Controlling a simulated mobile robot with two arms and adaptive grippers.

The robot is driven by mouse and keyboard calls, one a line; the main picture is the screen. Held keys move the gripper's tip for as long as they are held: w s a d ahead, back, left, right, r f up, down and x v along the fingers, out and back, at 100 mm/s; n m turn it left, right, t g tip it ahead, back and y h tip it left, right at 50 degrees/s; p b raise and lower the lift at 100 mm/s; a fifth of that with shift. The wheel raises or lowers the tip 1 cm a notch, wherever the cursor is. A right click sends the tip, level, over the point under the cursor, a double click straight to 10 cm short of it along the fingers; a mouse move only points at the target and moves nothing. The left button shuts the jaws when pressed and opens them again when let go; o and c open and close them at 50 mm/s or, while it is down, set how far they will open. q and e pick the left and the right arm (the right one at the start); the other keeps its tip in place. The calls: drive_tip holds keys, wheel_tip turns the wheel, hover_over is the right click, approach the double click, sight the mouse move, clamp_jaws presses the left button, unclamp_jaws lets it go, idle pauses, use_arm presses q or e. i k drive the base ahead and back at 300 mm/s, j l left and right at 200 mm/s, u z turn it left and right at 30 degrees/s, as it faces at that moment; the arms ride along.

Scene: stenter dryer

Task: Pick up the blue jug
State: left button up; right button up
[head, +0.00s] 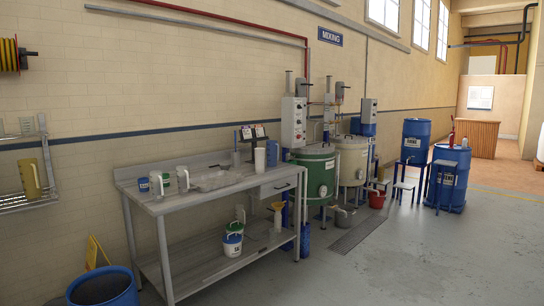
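I cannot pick out a blue jug with certainty. A blue upright vessel (272,153) stands at the back right of the metal bench (215,198), beside a pale grey jug-like vessel (260,160); it may be the jug, but its handle is not clear. A small blue tub (143,185) with a light label stands at the bench's left end, next to a pale jug (157,186) and another pale jug (183,180). Neither of my grippers is in view.
A wire rack (30,200) with a yellowish jug (31,177) hangs at left. A blue drum (102,289) and yellow sign (96,252) stand at lower left. A green vat (319,178) stands beyond the bench. The right foreground floor is clear.

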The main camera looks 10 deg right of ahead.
sight(273, 147)
drive_tip(key=i+l+z, duration=0.25)
drive_tip(key=i, duration=1.05)
drive_tip(key=i+l+z, duration=0.1)
drive_tip(key=i+z, duration=0.2)
drive_tip(key=i, duration=1.05)
